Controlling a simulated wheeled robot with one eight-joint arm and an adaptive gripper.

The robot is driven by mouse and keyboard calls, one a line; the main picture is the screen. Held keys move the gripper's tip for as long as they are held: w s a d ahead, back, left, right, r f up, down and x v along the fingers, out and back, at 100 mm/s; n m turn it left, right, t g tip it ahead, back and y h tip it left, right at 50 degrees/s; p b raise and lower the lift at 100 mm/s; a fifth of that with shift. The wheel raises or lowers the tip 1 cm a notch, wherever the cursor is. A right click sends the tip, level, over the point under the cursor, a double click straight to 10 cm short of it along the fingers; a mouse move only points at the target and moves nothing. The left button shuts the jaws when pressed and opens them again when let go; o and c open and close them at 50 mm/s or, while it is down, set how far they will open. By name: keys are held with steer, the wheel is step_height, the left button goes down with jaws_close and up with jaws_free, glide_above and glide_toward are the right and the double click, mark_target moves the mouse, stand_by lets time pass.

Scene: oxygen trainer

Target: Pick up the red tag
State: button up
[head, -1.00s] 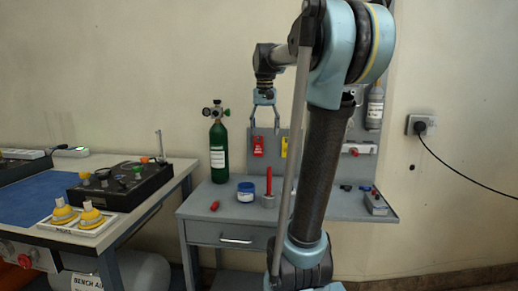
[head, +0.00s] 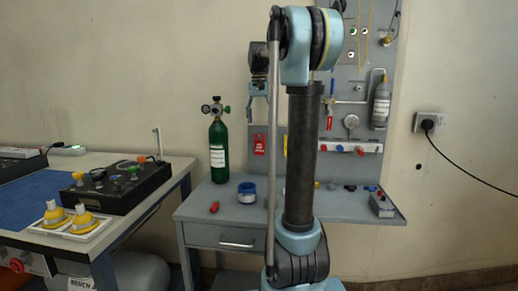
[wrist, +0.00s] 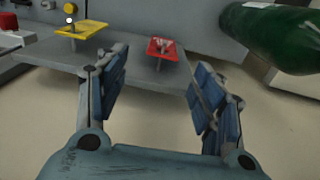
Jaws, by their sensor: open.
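The red tag (head: 259,144) hangs on the grey back panel, just right of the green cylinder. It also shows in the wrist view (wrist: 161,49), top centre, on a small peg. My gripper (head: 258,118) is just above the red tag in the head view. In the wrist view its two blue-padded fingers (wrist: 158,78) stand wide apart with nothing between them. The red tag appears beyond the fingertips, roughly centred in the gap. The head view does not show clearly how far the gripper is from the panel.
The green cylinder (head: 218,150) stands left of the tag and fills the wrist view's upper right (wrist: 275,35). A yellow tag (wrist: 80,28) hangs beside the red one. A blue-lidded jar (head: 247,192) and a red item (head: 214,207) are on the grey bench (head: 205,200).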

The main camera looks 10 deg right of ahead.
glide_above(260, 142)
step_height(260, 142, down, 6)
steer(key=shift+w+d+r, duration=0.1)
steer(key=shift+r, duration=0.1)
steer(key=shift+w+f, duration=0.15)
steer(key=shift+f, duration=2.55)
steer(key=c, duration=0.9)
steer(key=shift+r, duration=0.3)
steer(key=s+a, duration=0.2)
steer(key=s, duration=0.3)
steer(key=s+a, duration=0.2)
steer(key=s, duration=0.4)
steer(key=s+a+r, duration=0.1)
steer(key=s, duration=0.5)
steer(key=shift+a, duration=0.4)
steer(key=shift+c, duration=0.4)
